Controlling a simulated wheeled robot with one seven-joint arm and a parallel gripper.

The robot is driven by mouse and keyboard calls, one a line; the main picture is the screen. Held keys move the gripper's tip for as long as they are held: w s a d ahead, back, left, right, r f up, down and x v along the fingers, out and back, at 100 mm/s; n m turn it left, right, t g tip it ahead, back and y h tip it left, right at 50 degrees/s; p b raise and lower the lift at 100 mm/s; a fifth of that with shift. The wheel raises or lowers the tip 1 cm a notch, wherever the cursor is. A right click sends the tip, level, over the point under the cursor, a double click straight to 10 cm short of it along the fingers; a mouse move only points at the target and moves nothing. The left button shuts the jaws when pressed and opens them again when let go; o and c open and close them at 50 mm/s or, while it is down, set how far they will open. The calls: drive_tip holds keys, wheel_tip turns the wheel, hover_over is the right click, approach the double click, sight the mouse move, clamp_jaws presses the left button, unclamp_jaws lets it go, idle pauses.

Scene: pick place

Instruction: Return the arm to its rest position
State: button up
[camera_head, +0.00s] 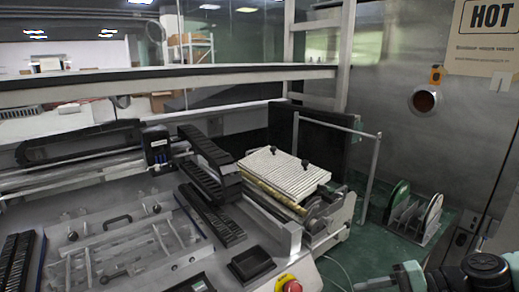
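Part of my arm (484,268) shows in the bottom right corner of the head view, with dark joints and pale teal covers. It is cut off by the frame's edge. My gripper is not in view, so whether it is open, shut or holding something is hidden.
A workbench with machinery fills the left and middle, with a ribbed white plate (284,170), a black tray (251,263) and a red emergency button (291,286). A rack with green discs (415,213) stands right of it, close to my arm. A steel wall with a HOT sign (484,38) rises behind.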

drive_tip(key=s+a+f+n+g+h, duration=0.2)
drive_tip(key=s+a+n+g+h, duration=0.1)
drive_tip(key=s+n+g+h, duration=0.5)
drive_tip(key=s+a+r+n+t+h, duration=0.2)
drive_tip(key=s+a+r+n, duration=0.1)
drive_tip(key=r, duration=0.4)
drive_tip(key=s+a+r+n+t+h, duration=0.2)
drive_tip(key=s+a+r+n+t, duration=0.1)
drive_tip(key=r, duration=0.4)
drive_tip(key=shift+s+n, duration=0.35)
drive_tip(key=shift+n, duration=0.55)
drive_tip(key=shift+r, duration=0.1)
